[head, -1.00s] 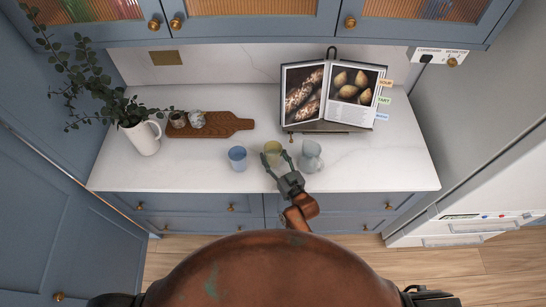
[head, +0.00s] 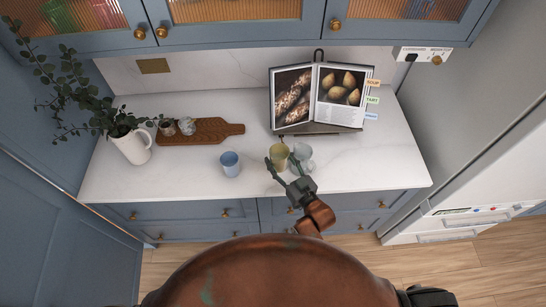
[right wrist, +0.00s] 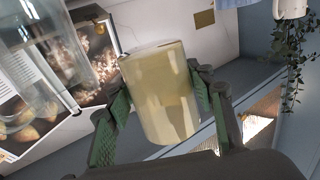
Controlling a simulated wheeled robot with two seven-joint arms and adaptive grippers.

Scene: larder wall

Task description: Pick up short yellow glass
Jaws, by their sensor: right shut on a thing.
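The short yellow glass (head: 279,155) is at the front middle of the counter, between a blue cup and a pale clear jug. My right gripper (head: 280,166) is shut on the yellow glass, with a finger on each side of it. In the right wrist view the yellow glass (right wrist: 160,95) fills the space between the green-padded fingers (right wrist: 158,110). I cannot tell whether its base touches the counter.
The blue cup (head: 230,163) stands to the left, and the pale jug (head: 301,157) stands close on the right. An open cookbook (head: 318,98) on a stand is behind. A wooden board (head: 210,131) and a white plant jug (head: 133,147) are at left. The counter (head: 370,163) is clear at right.

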